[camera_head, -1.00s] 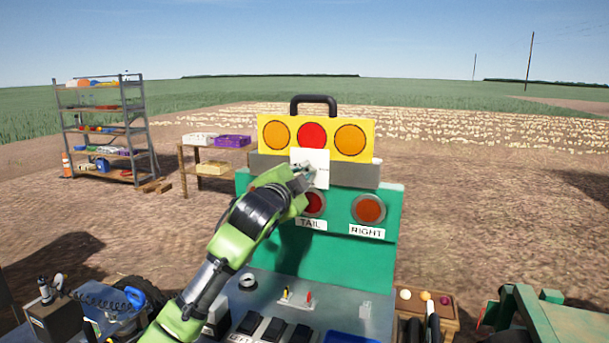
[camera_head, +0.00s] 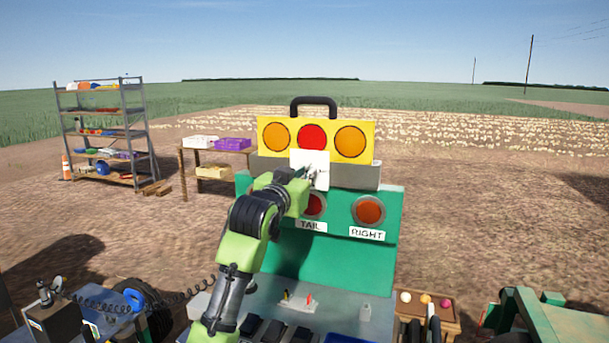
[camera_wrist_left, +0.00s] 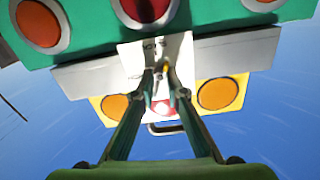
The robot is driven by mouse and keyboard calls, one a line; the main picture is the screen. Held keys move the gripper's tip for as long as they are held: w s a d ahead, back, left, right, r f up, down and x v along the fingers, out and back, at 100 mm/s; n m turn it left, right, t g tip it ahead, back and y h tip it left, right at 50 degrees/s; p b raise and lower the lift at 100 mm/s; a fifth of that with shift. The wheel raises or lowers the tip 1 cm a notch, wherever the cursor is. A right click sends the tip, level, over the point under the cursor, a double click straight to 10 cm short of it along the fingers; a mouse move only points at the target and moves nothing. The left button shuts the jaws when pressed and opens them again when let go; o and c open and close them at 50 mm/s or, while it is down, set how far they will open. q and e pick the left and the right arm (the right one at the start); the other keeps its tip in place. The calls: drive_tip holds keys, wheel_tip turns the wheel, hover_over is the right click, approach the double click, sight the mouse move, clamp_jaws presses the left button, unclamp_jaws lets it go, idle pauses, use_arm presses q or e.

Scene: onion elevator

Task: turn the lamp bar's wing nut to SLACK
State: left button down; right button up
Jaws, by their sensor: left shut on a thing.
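The yellow lamp bar (camera_head: 354,158) with two orange lamps and a red one between them sits atop a grey rail above the green panel. A white label plate (camera_head: 322,158) is fixed at its middle. My left gripper (camera_head: 309,174) reaches up to this plate. In the left wrist view my left gripper (camera_wrist_left: 164,88) is shut on a small part in front of the plate (camera_wrist_left: 178,52), where the wing nut is. The nut is mostly hidden by the fingers, and its angle cannot be told. The plate's lettering is too small to read.
A wooden box with balls (camera_head: 445,310) stands at the right. Shelves (camera_head: 105,130) stand far left.

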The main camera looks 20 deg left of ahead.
use_arm(q)
drive_tip(key=n, duration=0.5)
drive_tip(key=shift+f+n+p, duration=0.15)
drive_tip(key=shift+n+p, duration=0.15)
drive_tip(key=shift+p, duration=0.1)
idle(0.3)
drive_tip(key=c, duration=2)
unclamp_jaws()
drive_tip(key=shift+c, duration=0.2)
drive_tip(key=s, duration=1.2)
drive_tip(key=shift+a, duration=0.2)
